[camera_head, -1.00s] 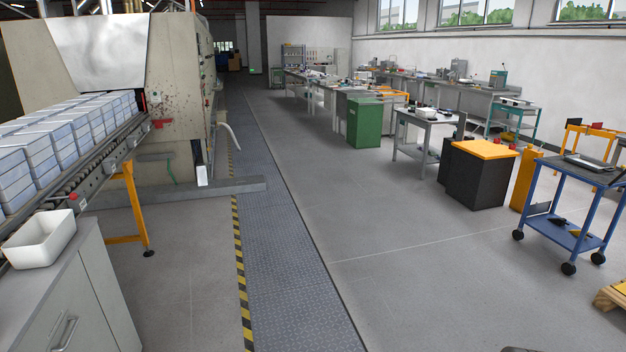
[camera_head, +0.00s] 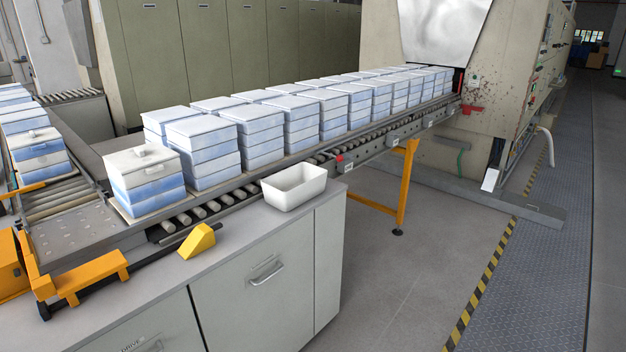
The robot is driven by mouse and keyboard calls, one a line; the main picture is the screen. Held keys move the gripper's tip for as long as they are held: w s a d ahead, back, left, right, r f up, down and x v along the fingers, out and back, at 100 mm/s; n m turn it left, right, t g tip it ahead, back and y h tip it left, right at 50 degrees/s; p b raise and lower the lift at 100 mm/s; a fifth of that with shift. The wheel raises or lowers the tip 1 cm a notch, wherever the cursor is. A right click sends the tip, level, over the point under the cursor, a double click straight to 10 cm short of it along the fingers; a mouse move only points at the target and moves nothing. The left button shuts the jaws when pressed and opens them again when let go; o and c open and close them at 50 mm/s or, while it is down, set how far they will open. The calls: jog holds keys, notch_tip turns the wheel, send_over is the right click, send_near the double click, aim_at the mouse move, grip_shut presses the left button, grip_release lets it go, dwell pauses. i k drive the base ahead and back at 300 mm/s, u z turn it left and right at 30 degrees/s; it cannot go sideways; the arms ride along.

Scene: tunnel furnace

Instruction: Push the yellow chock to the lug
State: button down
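The yellow chock (camera_head: 198,241) is a small wedge on the grey cabinet top, near the conveyor's edge. A thin dark rod (camera_head: 150,258) runs along that edge from the orange frame at the left toward the chock. I cannot tell whether the chock touches the rod. I cannot surely pick out the lug; a small dark piece (camera_head: 168,227) shows at the conveyor edge just left of and beyond the chock, but it is too small to identify. My gripper is not in view.
A white bin (camera_head: 293,187) stands on the cabinet top (camera_head: 235,262) right of the chock. Stacked blue-and-white blocks (camera_head: 250,135) line the roller conveyor toward the furnace. An orange frame (camera_head: 85,275) stands at the left. Floor right of the cabinet is clear.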

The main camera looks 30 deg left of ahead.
aim_at(201, 237)
jog(key=u, duration=1.1)
jog(key=i, duration=0.9)
jog(key=u, duration=1.35)
jog(key=i, duration=1.1)
jog(key=u, duration=0.25)
